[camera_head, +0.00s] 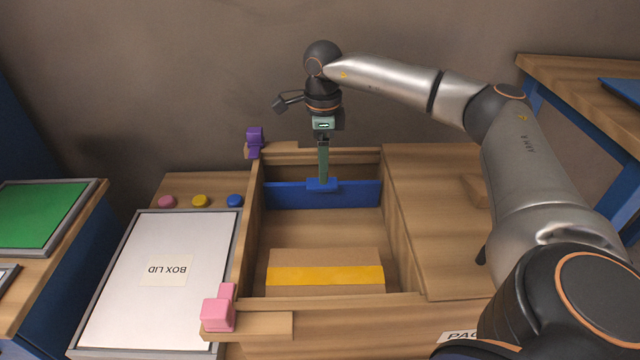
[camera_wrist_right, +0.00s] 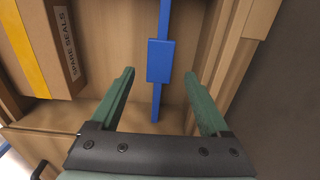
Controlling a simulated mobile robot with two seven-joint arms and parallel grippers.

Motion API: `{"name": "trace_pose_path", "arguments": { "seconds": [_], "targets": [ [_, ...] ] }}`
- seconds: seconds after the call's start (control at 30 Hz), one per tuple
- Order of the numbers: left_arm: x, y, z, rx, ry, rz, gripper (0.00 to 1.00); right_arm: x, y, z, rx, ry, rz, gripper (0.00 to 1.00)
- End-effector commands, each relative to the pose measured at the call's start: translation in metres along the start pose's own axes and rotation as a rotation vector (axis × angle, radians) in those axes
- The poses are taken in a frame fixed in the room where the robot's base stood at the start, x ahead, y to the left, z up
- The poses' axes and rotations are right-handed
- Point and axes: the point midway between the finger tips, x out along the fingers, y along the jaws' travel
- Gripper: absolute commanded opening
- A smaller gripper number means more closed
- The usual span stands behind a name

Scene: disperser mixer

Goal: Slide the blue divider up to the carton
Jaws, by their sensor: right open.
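The blue divider (camera_head: 355,195) stands upright across the far part of an open wooden box (camera_head: 400,240), with a raised block (camera_head: 322,185) at its middle. The carton (camera_head: 325,260), brown with a yellow band, lies in the near part of the box, with bare floor between it and the divider. My right gripper (camera_head: 323,180) points down over the divider's block. In the right wrist view, its green fingers (camera_wrist_right: 159,75) are open, one on each side of the divider (camera_wrist_right: 159,95); the carton (camera_wrist_right: 65,40), marked SPARE SEALS, is at left. My left gripper is out of view.
A purple clamp-like piece (camera_head: 254,140) sits at the box's far left corner and a pink one (camera_head: 218,312) at the near left. A lid marked BOX LID (camera_head: 165,280) lies to the left, near pink, yellow and blue buttons (camera_head: 200,201). A wooden surface (camera_head: 440,220) lies right.

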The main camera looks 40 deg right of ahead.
Motion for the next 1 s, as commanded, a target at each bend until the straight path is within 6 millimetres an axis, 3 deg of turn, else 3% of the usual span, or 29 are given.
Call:
{"name": "trace_pose_path", "arguments": {
  "seconds": [0.1,0.4,0.6,0.87,1.0],
  "targets": [
    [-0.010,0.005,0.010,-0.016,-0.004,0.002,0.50,0.031,0.001,0.000,0.000,0.002,0.003,0.80],
    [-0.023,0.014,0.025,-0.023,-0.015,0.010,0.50,0.083,0.001,0.000,0.000,0.000,0.002,0.80],
    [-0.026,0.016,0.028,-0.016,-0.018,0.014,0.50,0.096,0.001,0.001,0.000,-0.002,0.001,0.80],
    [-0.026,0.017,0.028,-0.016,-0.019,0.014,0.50,0.096,0.001,0.001,0.000,-0.003,0.001,0.80],
    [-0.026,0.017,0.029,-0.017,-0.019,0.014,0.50,0.096,0.001,0.001,0.000,-0.003,0.001,0.68]
  ]
}}
